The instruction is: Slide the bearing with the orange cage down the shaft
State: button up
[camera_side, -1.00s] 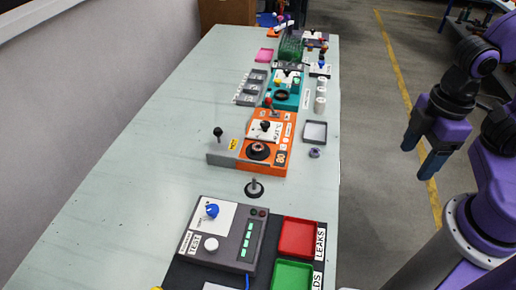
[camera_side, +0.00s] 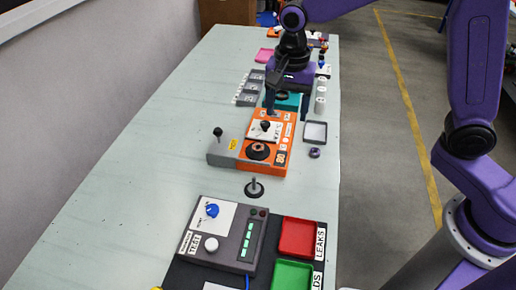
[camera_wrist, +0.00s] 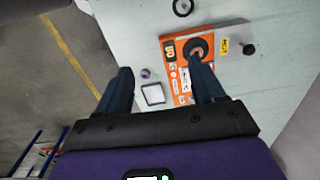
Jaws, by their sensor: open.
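I cannot pick out an orange cage on any ring at this size. A small purple-grey ring (camera_side: 314,153) lies on the bench near its right edge, and it also shows in the wrist view (camera_wrist: 145,73). A thin upright shaft (camera_side: 254,183) on a round black base stands on the bench in front of the orange unit; the base shows at the top of the wrist view (camera_wrist: 182,7). My gripper (camera_side: 287,106) is open and empty, fingers pointing down, above the far end of the orange unit. Its fingers also show spread in the wrist view (camera_wrist: 161,72).
The orange unit (camera_side: 283,160) carries a black round part and a knob. A grey-rimmed tray (camera_side: 315,142) lies to its right. A dark test box (camera_side: 225,235) and red (camera_side: 298,238) and green (camera_side: 292,274) trays stand in front. The bench's left side is clear.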

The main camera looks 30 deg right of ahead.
jog(key=w+f+m, duration=0.2)
jog(key=w+m, duration=0.4)
jog(key=w, duration=0.1)
jog(key=m, duration=0.8)
send_over(260, 143)
jog(key=s, duration=0.1)
notch_tip(260, 143, down, 3)
jog(key=f, duration=1.1)
jog(key=a+f, duration=0.1)
jog(key=f, duration=0.5)
jog(key=shift+f, duration=0.35)
jog(key=c, duration=1.3)
jog(key=shift+o, duration=0.2)
jog(key=shift+r, duration=0.1)
